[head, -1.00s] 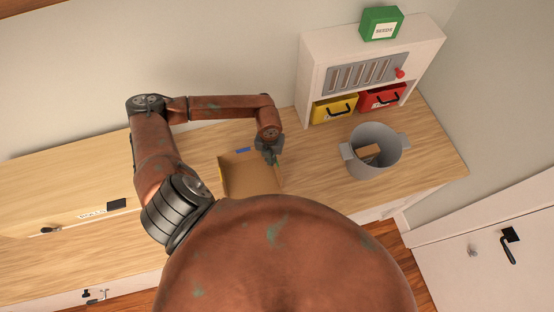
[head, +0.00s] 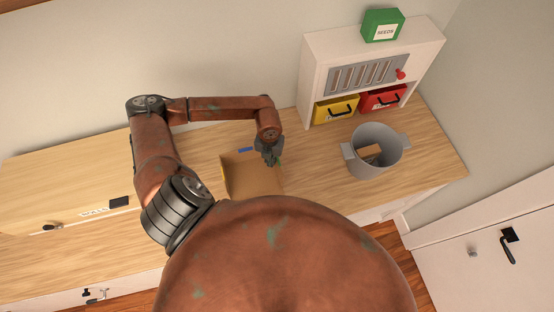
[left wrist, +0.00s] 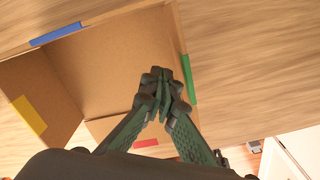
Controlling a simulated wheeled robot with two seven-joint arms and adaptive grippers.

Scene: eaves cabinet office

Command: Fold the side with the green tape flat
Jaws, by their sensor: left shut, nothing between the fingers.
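An open brown cardboard box (head: 250,175) stands on the wooden counter. In the left wrist view its side with green tape (left wrist: 189,80) stands up at the right, a narrow strip seen nearly edge-on. Blue tape (left wrist: 55,34) marks the far side, yellow tape (left wrist: 28,115) the left side and red tape (left wrist: 146,143) the near side. My left gripper (head: 270,160) is shut and empty at the box's right side. In the left wrist view its fingertips (left wrist: 162,82) appear just left of the green-taped side; contact cannot be told. My right gripper is out of view.
A grey bin (head: 372,160) with a brown block stands right of the box. Behind are a white shelf unit (head: 312,75) with yellow (head: 335,108) and red (head: 383,97) drawers and a green seeds box (head: 382,25). Bare counter (head: 310,165) lies between box and bin.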

